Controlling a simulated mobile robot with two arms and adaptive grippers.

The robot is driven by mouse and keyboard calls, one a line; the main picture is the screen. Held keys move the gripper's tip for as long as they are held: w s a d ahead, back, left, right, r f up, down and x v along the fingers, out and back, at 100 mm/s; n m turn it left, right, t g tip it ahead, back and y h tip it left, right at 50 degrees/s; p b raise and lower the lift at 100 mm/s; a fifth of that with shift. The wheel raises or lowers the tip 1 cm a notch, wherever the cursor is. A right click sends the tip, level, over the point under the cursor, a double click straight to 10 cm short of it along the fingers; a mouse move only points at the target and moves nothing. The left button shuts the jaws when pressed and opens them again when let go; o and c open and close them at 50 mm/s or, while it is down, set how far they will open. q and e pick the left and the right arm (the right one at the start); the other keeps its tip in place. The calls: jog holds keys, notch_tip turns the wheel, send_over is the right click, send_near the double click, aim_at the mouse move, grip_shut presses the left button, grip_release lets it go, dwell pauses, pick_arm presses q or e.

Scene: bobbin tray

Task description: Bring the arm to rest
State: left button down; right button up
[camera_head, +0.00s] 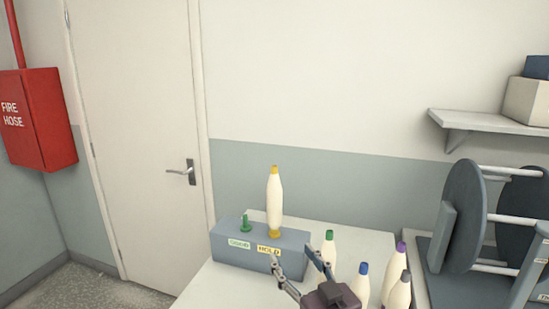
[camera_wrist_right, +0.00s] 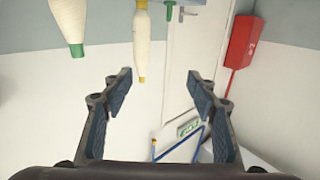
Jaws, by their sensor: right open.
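My right gripper (camera_head: 294,259) is in front of the blue-grey stand, pointing toward it. Its fingers are spread with nothing between them, as the right wrist view (camera_wrist_right: 160,80) also shows. A cream bobbin with a yellow tip (camera_head: 274,200) stands upright at the HOLD label of the stand (camera_head: 228,256). The green peg (camera_head: 245,225) at the other label, which seems to read GOOD, is bare. The yellow-tipped bobbin appears upside down in the wrist view (camera_wrist_right: 141,40), beyond the fingers and apart from them. My left gripper is not in view.
Bobbins with green (camera_head: 328,249), blue (camera_head: 361,284), purple (camera_head: 393,270) and grey-brown (camera_head: 399,291) tips stand on the white table (camera_head: 330,232), close to my right gripper. A reel rack (camera_head: 459,217) is at the right. A wall shelf (camera_head: 490,121) holds boxes.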

jog(key=s+d+f+m+g+h, duration=0.1)
jog(key=s+d+f+g+h, duration=0.15)
jog(key=s+d+f, duration=0.55)
jog(key=s+d+f+m+g+h, duration=0.15)
jog(key=s+f+g, duration=0.4)
jog(key=f, duration=0.75)
jog(key=s+d+f+g+h, duration=0.1)
jog(key=s+d+f+g, duration=0.25)
jog(key=s, duration=0.65)
jog(key=s+d+f+g+h, duration=0.25)
jog(key=s+f, duration=0.25)
jog(key=s, duration=0.5)
notch_tip(320, 180, down, 28)
jog(key=s, duration=0.2)
pick_arm(q)
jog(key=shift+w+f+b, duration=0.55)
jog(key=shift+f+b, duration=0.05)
jog(key=shift+b, duration=0.05)
pick_arm(e)
jog(key=s+d+f, duration=0.1)
jog(key=s+f, duration=0.6)
jog(key=s, duration=0.1)
jog(key=s+d+f+g, duration=0.1)
jog(key=s+d+f, duration=0.1)
jog(key=s+f, duration=0.6)
jog(key=shift+s+d+f+n+g+y, duration=0.2)
jog(key=shift+s+d+n+g+y, duration=0.1)
jog(key=shift+s+n+y, duration=0.05)
